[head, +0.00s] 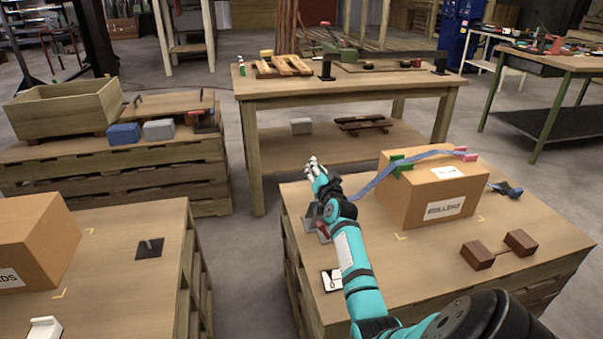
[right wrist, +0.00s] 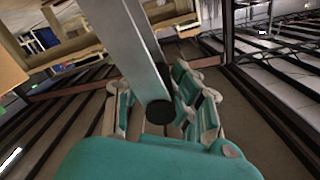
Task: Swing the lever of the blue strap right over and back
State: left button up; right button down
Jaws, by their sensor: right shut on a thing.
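The blue strap (head: 372,187) runs over the top of a cardboard box (head: 426,192) and slopes down left toward a grey and red ratchet (head: 322,230) on the pallet top. My right arm and hand partly hide the ratchet. My right gripper (head: 313,167) is above the ratchet, left of the box. In the right wrist view the gripper (right wrist: 157,98) is shut on a grey metal lever (right wrist: 133,50) with a black round end, which lies between its teal fingers. The lever cannot be made out in the head view. My left gripper is not in view.
Green (head: 401,167) and pink (head: 466,154) corner pieces sit under the strap on the box. A brown two-block piece (head: 498,250) lies at the front right of the pallet top. A wooden table (head: 350,88) stands behind; bare floor lies left of the pallet.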

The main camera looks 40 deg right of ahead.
pick_arm(q)
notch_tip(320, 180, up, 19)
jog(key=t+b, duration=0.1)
jog(key=b, duration=0.5)
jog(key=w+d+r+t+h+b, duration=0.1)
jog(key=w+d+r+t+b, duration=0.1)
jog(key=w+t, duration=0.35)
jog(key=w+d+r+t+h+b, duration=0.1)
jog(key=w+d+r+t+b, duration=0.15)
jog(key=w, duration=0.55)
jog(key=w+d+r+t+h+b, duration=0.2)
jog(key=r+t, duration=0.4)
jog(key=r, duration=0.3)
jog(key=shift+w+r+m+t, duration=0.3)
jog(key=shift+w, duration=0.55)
pick_arm(e)
jog(key=s+d+f+m, duration=0.4)
jog(key=d+m, duration=0.3)
jog(key=s+d+f+m, duration=0.4)
jog(key=s+d+m, duration=0.1)
jog(key=d+m, duration=0.1)
jog(key=shift+d+f+m, duration=0.4)
jog(key=shift+d, duration=0.5)
